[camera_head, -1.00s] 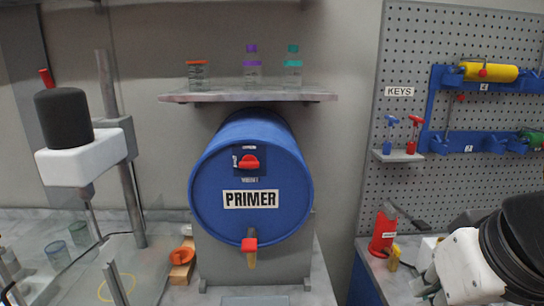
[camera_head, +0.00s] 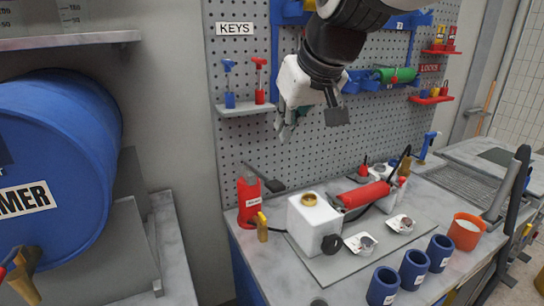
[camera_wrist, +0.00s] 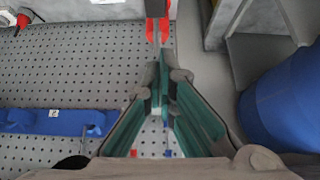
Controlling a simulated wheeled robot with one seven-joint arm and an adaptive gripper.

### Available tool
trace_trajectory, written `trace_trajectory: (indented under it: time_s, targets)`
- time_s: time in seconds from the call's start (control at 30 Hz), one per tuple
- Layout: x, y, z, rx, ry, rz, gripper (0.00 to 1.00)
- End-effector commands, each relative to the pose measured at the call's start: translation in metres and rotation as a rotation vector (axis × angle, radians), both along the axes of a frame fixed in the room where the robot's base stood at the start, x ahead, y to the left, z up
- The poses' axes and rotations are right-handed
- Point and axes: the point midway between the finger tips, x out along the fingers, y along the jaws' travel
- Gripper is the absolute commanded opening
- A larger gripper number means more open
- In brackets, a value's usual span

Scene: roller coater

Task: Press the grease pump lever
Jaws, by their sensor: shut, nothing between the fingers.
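The grease pump (camera_head: 250,198) is a small red container with a dark lever (camera_head: 266,178) that slopes down to the right from its top. It stands at the left back of the workbench against the pegboard. My gripper (camera_head: 285,132) is above and slightly right of it, pointing down, with clear air between them. The fingers are shut and empty. In the wrist view, my gripper (camera_wrist: 163,98) points toward the pump (camera_wrist: 156,8) at the top middle, and its shut fingertips hide part of that area. The lever's exact line is unclear in the wrist view.
Right of the pump stand a white container (camera_head: 312,222) and a red roller (camera_head: 364,195). A yellow-handled tool (camera_head: 262,227) stands just in front of the pump. The keys shelf (camera_head: 246,110) sticks out left of my gripper. Blue cups (camera_head: 414,268) line the front.

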Motion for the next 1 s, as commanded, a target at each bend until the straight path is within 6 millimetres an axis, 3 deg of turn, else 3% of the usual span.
trace_trajectory:
  time_s: [0.13,0.57,1.0]
  targets:
    - [0.011,0.008,-0.002,0.004,-0.006,0.017,0.00]
    - [0.013,0.008,-0.005,0.004,-0.005,0.017,0.00]
    - [0.052,0.025,-0.066,0.003,-0.001,0.018,0.00]
